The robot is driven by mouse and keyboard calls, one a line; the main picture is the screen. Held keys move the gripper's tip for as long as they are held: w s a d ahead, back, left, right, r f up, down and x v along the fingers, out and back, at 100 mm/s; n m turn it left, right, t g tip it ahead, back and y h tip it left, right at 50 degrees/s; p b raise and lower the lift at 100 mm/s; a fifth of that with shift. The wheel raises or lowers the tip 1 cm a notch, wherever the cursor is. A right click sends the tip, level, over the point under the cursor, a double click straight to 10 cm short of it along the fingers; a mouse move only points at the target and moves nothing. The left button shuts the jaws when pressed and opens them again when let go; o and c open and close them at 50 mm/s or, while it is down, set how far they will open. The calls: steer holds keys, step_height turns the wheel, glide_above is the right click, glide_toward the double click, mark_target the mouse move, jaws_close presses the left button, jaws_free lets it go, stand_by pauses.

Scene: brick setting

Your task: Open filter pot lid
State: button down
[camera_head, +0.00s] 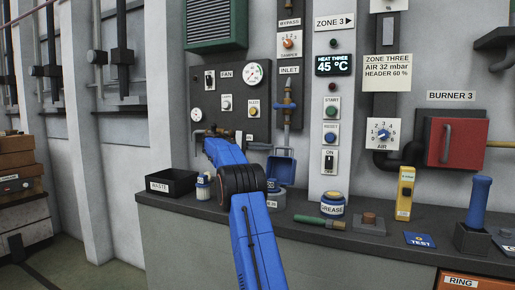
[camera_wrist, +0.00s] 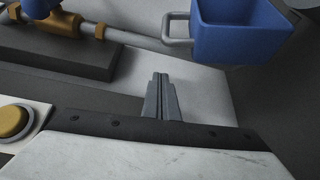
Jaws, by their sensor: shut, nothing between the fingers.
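The filter pot (camera_head: 276,201) is a blue pot on the counter, partly hidden behind my arm. Its blue lid (camera_head: 281,170) appears raised, with its hollow side showing and a grey handle (camera_head: 284,150) at its top. In the wrist view, the hollow blue lid (camera_wrist: 238,32) is at the upper right, with its handle (camera_wrist: 177,27) pointing left. My gripper (camera_wrist: 160,78) is shut and empty, apart from the lid and handle. In the head view, my gripper is mostly hidden by my arm near the wall panel.
A brass-fitted pipe (camera_wrist: 125,36) runs along the panel near my gripper. A yellow button (camera_wrist: 14,122) is at the left. On the counter stand a black waste tray (camera_head: 171,184), a grease tin (camera_head: 332,205) and a yellow device (camera_head: 405,192). Bare counter shows between several items.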

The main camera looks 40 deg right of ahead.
steer(key=s, duration=0.2)
steer(key=s+a, duration=0.1)
steer(key=shift+s+a+r, duration=0.1)
steer(key=shift+s+r, duration=0.1)
steer(key=shift+s, duration=0.2)
